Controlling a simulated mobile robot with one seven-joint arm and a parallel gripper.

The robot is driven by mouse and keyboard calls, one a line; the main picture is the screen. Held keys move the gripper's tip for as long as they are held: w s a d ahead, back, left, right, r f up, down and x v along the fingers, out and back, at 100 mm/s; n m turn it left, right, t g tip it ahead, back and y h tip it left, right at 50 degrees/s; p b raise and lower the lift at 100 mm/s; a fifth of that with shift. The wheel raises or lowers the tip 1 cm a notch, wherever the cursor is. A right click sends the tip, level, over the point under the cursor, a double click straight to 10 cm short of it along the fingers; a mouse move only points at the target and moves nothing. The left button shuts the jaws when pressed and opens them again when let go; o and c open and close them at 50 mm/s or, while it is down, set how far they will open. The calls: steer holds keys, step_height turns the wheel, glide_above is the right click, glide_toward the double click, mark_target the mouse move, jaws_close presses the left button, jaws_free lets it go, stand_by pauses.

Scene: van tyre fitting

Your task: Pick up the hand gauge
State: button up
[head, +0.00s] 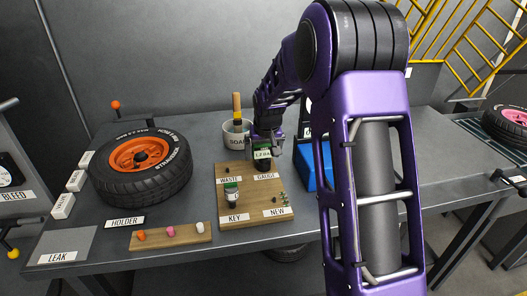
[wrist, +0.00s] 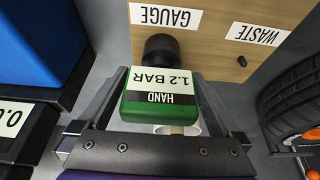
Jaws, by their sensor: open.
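The hand gauge (wrist: 162,112) has a green body with a label reading HAND 1.2 BAR and a black round end. It stands at the GAUGE label of the wooden board, and in the head view the gauge (head: 262,154) is partly covered by my gripper (head: 265,143). In the wrist view my gripper (wrist: 160,100) is open, with one finger on each side of the gauge's green body. A gap shows at the right finger; contact at the left finger is hard to tell.
A tyre with an orange rim (head: 140,154) lies left. The SOAP pot (head: 237,134) with a brush stands behind, and a blue object (head: 318,172) is close on the right.

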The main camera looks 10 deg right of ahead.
steer(key=shift+w+f, duration=0.2)
steer(key=shift+f, duration=0.15)
steer(key=shift+c, duration=0.3)
steer(key=c, duration=1.3)
